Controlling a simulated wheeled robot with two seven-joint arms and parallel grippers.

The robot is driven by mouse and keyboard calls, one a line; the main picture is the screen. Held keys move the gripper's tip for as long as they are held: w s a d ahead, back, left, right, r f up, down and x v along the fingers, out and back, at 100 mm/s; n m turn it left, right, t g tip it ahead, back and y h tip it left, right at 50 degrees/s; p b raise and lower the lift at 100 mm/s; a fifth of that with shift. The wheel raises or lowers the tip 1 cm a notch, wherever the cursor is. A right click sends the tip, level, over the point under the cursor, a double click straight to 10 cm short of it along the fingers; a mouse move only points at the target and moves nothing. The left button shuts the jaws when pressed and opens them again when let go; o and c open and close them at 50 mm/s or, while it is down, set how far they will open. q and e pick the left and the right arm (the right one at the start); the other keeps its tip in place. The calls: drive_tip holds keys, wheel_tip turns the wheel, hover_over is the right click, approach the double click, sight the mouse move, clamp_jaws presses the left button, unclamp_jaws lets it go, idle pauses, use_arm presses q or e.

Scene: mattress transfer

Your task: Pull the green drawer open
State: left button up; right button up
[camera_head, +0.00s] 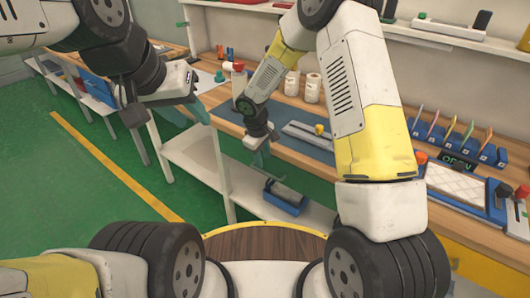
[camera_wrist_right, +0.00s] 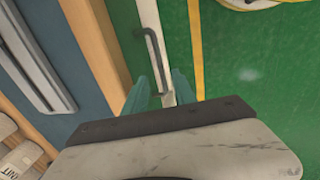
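I cannot make out a green drawer for certain. In the head view the right gripper (camera_head: 260,152) points down at the bench's front edge. My left gripper (camera_head: 197,110) hangs left of it, above the floor side; its finger gap is unclear.
A wooden bench (camera_head: 350,160) with a blue mat (camera_head: 232,118), white bottles (camera_head: 312,88) and a coloured rack (camera_head: 470,140) runs along the right. A blue toolbox (camera_head: 283,205) sits on the lower white shelf (camera_head: 190,160). Green floor (camera_head: 70,200) at left is clear.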

sight(265, 173)
drive_tip(key=f, duration=0.4)
drive_tip(key=w+f, duration=0.1)
drive_tip(key=f, duration=0.1)
drive_tip(key=shift+d+f, duration=0.4)
clamp_jaws()
idle(1.0)
